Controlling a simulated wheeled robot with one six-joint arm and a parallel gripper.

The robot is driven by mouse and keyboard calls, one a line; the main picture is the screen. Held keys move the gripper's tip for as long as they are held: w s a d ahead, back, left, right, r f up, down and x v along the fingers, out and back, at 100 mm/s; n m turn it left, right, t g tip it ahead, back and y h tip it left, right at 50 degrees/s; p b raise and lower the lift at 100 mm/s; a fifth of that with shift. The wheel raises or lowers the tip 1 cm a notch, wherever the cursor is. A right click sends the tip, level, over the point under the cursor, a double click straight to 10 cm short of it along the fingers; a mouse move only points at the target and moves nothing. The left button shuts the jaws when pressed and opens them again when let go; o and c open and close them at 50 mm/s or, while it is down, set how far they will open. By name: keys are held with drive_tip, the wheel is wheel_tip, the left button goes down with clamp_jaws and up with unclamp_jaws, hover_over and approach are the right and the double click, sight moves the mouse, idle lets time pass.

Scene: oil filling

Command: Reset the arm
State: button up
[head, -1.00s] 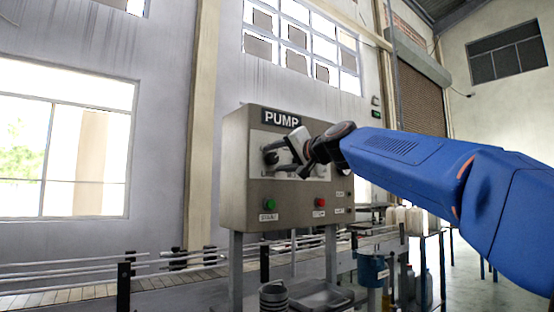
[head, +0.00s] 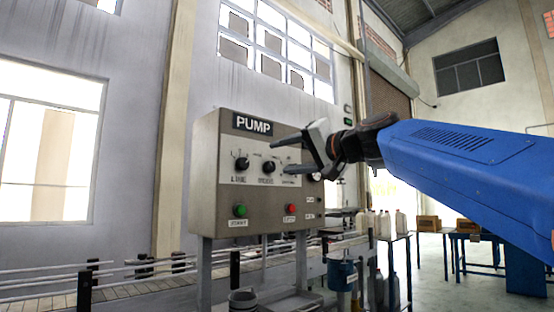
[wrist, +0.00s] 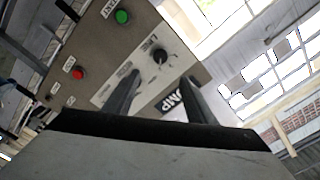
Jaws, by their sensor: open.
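My gripper (head: 282,156) is at the end of my blue arm, in front of the right part of the grey pump control box (head: 208,190). Its two fingers are spread apart with nothing between them. The wrist view also shows both fingers of my gripper (wrist: 158,92) apart, with the tilted panel beyond them. The panel carries a left black knob (head: 242,164), a middle black knob (head: 268,167), a green button (head: 240,210) and a red button (head: 291,209). The gripper partly hides the right side of the panel. It appears apart from the panel.
A conveyor (head: 50,290) with rails runs along the wall at the lower left. A blue container (head: 341,274) hangs below and right of the box. White jugs (head: 385,222) stand on a table at the right. Open floor lies further right.

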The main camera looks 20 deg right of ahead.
drive_tip(key=shift+s+d, duration=0.2)
drive_tip(key=shift+s, duration=0.15)
idle(0.3)
drive_tip(key=s+f+n+g+h, duration=0.1)
drive_tip(key=s+f+g+h, duration=0.2)
drive_tip(key=f, duration=1.3)
drive_tip(key=s+f+n+g+h, duration=0.1)
drive_tip(key=s+f+g, duration=0.35)
drive_tip(key=f, duration=1.05)
drive_tip(key=s+d+f+n+g+h, duration=0.1)
drive_tip(key=s+d+f, duration=0.1)
drive_tip(key=s+f, duration=0.4)
drive_tip(key=s+d+f+n+g+h, duration=0.1)
drive_tip(key=s+f, duration=0.6)
drive_tip(key=f, duration=0.7)
drive_tip(key=s+d+f+n+g+h, duration=0.1)
drive_tip(key=s+d+f+h, duration=0.1)
drive_tip(key=s+f, duration=0.4)
wheel_tip(320, 180, down, 4)
drive_tip(key=shift+s+d+f+g, duration=0.25)
drive_tip(key=shift+s+d+g, duration=0.1)
drive_tip(key=shift+d, duration=0.25)
drive_tip(key=shift+w, duration=0.1)
